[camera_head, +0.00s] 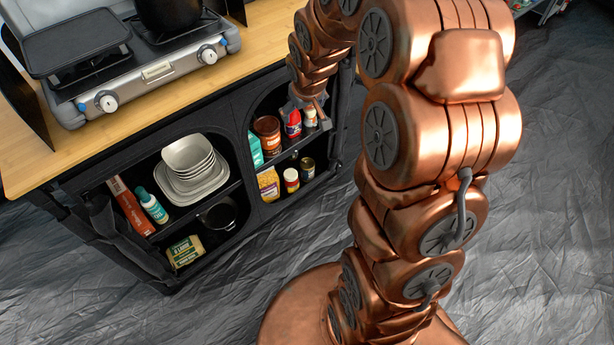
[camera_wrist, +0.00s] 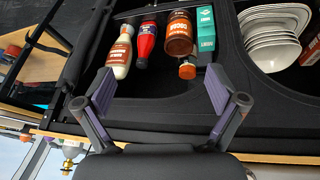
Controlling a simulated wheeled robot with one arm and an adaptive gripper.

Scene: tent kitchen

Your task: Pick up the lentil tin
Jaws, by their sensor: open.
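My gripper (camera_wrist: 160,88) is open and empty in the wrist view, its two fingers spread in front of the upper shelf. In the head view my gripper (camera_head: 312,103) is at the right cabinet opening, partly over the upper items. A small dark tin (camera_head: 307,168) with a gold-coloured top stands upright on the lower right shelf, below my gripper. It may be the lentil tin, but its label is too small to read. A yellow and red container (camera_head: 291,180) with a pale top stands beside it. I cannot make out either one in the wrist view.
A brown cocoa jar (camera_wrist: 180,35), a red bottle (camera_wrist: 146,42), a cream bottle (camera_wrist: 120,52) and a teal box (camera_wrist: 206,35) crowd the upper shelf. A yellow packet (camera_head: 268,184) is left of the tins.

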